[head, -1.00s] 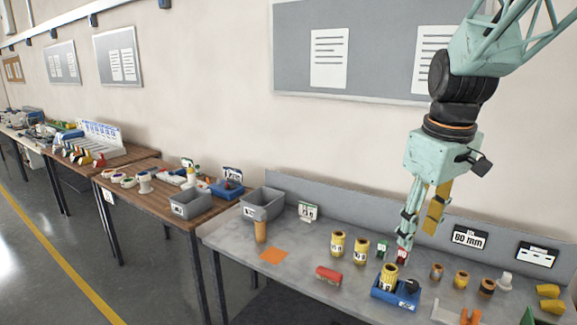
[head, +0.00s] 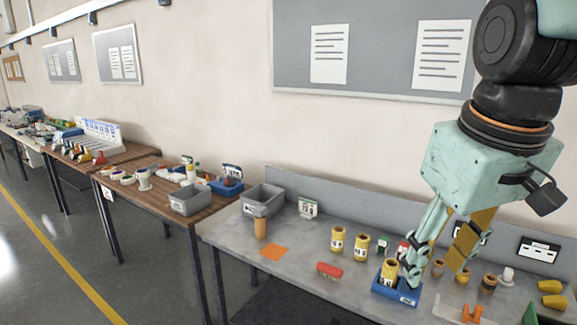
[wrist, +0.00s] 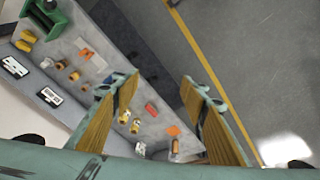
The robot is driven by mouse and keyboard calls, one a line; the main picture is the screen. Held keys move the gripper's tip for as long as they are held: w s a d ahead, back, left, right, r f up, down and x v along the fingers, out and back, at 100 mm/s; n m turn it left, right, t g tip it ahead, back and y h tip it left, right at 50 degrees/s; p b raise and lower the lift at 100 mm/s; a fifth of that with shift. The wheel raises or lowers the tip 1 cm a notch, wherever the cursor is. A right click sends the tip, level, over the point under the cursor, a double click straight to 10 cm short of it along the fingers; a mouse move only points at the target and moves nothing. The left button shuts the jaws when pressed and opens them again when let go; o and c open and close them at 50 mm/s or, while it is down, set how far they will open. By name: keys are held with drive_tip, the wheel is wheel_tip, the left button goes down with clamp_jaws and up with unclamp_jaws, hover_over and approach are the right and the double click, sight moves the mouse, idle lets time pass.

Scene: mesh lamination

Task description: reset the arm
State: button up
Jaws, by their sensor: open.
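My gripper (head: 432,266) is open and empty at the right of the head view, above the grey workbench (head: 300,262). Its two fingers point down and stand apart.
The wall behind carries a notice board (head: 380,50).

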drive_tip(key=s+a+f+m+t+b, duration=0.1)
drive_tip(key=s+a+f+m, duration=0.1)
drive_tip(key=s, duration=1.1)
drive_tip(key=shift+s+a+f+m+b, duration=0.3)
drive_tip(key=shift+s+f+b, duration=0.1)
drive_tip(key=shift+f, duration=0.15)
drive_tip(key=shift+d, duration=0.2)
